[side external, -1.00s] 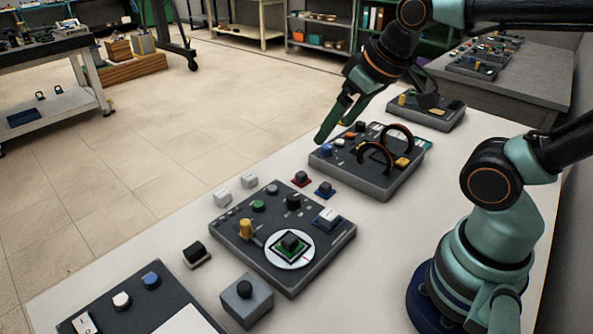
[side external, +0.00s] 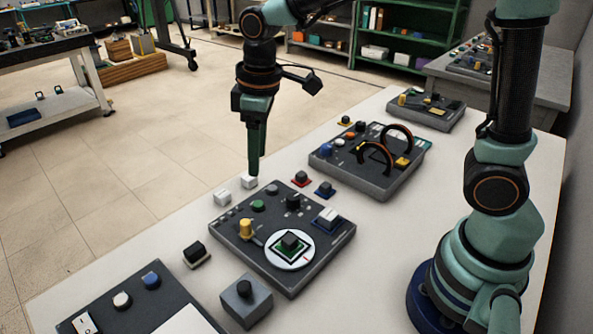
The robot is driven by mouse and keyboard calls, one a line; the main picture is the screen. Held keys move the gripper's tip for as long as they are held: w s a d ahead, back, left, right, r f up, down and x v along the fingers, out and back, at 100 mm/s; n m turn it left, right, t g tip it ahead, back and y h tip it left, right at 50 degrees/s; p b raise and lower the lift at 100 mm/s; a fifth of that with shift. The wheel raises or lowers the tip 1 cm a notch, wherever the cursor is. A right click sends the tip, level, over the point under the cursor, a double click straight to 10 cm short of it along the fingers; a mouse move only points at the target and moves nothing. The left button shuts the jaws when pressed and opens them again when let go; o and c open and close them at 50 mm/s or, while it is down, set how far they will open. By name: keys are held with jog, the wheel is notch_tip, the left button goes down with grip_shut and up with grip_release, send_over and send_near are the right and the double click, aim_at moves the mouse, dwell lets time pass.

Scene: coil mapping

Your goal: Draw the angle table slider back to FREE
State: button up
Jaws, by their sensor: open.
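The angle table is a dark panel (side external: 228,248) with a round white dial (side external: 272,250) carrying a black block on a green-edged square. On the panel are a yellow knob (side external: 246,229), a black knob (side external: 293,202) with small white marks beside it, a green button (side external: 258,206) and a white-topped blue piece (side external: 327,216). Which of these is the slider I cannot tell, and no FREE label is readable. My gripper (side external: 254,172) points down, open and empty, above the panel's far edge. Its green fingers overlap in this view, hiding their gap.
Two white blocks (side external: 221,197) sit beyond the panel, one close below my fingertips. A panel with two upright coils (side external: 398,140) lies farther back. A grey box with a black knob (side external: 246,299) stands in front.

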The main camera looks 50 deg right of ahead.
aim_at(245, 221)
jog(key=a+f, duration=0.1)
jog(key=f, duration=0.4)
jog(key=w+a+f+n, duration=0.1)
jog(key=f, duration=0.4)
jog(key=a+f+n+g, duration=0.1)
jog(key=f, duration=0.5)
jog(key=shift+w+a, duration=0.25)
jog(key=shift+a, duration=0.05)
grip_shut()
dwell(0.9)
